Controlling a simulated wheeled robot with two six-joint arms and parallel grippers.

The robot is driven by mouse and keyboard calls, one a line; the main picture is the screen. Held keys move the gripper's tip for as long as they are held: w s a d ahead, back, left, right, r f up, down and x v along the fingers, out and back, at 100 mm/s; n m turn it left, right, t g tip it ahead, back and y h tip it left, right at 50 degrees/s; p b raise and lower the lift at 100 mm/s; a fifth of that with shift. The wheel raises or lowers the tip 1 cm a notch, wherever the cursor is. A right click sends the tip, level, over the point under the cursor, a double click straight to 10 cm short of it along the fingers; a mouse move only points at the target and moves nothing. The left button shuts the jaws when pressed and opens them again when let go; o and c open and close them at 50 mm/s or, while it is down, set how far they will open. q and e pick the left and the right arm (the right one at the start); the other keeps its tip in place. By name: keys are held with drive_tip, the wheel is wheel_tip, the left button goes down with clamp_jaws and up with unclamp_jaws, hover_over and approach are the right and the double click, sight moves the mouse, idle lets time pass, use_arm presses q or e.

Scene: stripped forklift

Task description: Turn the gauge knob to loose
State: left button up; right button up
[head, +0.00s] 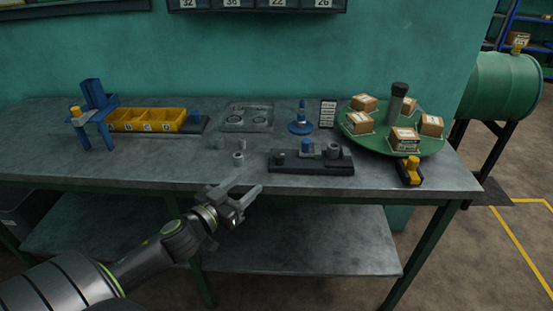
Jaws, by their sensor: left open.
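My left gripper (249,184) is in front of the workbench's front edge, with its two fingers spread and nothing between them. I cannot tell for sure which part is the gauge knob. A low black fixture (312,166) lies on the bench to the right of and beyond the gripper. It carries a small blue part (307,147) and grey round parts (333,151). The gripper is apart from the fixture. No loose marking is readable. My right gripper is out of view.
The grey workbench (190,168) holds yellow bins (147,121), a blue stand (92,115), a grey panel with two rings (247,118), a blue cone-shaped piece (300,121), a dark card (328,113) and a green turntable (370,143) with several boxes. Small grey cylinders (239,157) stand mid-bench.

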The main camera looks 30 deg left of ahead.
sight(276, 160)
use_arm(q)
drive_tip(key=w, duration=1.3)
drive_tip(key=shift+w+d+b, duration=0.25)
drive_tip(key=shift+d+b, duration=0.05)
drive_tip(key=shift+b, duration=0.1)
drive_tip(key=c, duration=1)
drive_tip(key=shift+o, duration=0.2)
